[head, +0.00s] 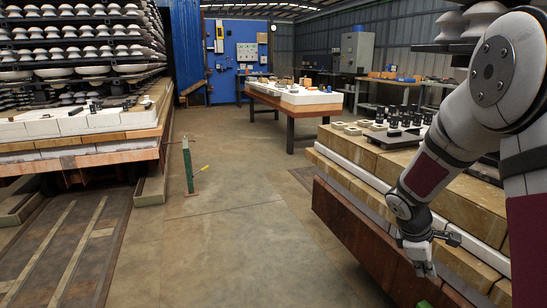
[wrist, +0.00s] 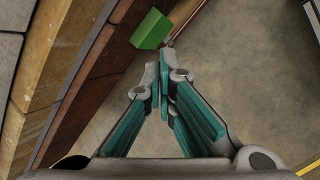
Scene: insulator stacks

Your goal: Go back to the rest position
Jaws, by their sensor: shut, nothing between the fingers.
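My gripper (head: 421,270) hangs low at the right in the head view, fingers pointing down, beside the edge of the right-hand stone-topped car. In the wrist view my gripper (wrist: 163,75) has its teal-padded fingers drawn together at the tips, with nothing between them. A green block-like part (wrist: 151,29) lies beyond the fingertips, near the rusty side of the car. The gripper appears apart from it. My arm reaches in from the right edge of the head view.
The right-hand car (head: 345,222) has a rusty side and carries dark fittings (head: 395,137). A left car (head: 85,147) bears racks of white insulators (head: 75,52). A green post (head: 187,165) stands on the floor. A table (head: 292,98) is farther back.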

